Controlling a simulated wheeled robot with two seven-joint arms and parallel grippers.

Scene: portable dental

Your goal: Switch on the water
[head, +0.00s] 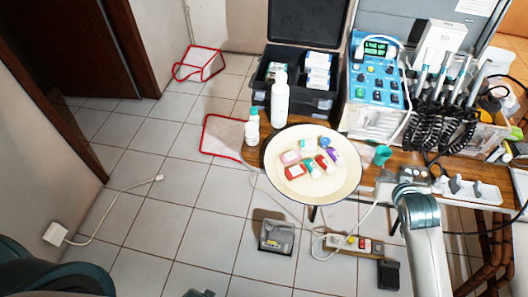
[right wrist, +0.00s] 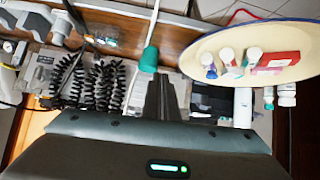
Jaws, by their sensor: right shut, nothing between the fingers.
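The dental unit (head: 375,85) stands at the back of the table, right of the black case. Its blue front panel (head: 378,80) has a lit display (head: 376,47) and several small knobs and buttons, some of them green. The switch markings are too small to read. My right gripper (head: 402,176) is at the table's near side, in front of the unit and apart from its panel. Its dark fingers (right wrist: 160,95) are shut and empty in the right wrist view, close to a teal-tipped piece (right wrist: 149,58). My left gripper is not in view.
A cream plate (head: 344,182) with small bottles and boxes stands left of my right gripper. Black coiled hoses (head: 440,115) with handpieces are to the right. A white bottle (head: 280,100) and an open black case (head: 318,102) stand behind the plate. A power strip (head: 350,244) lies below.

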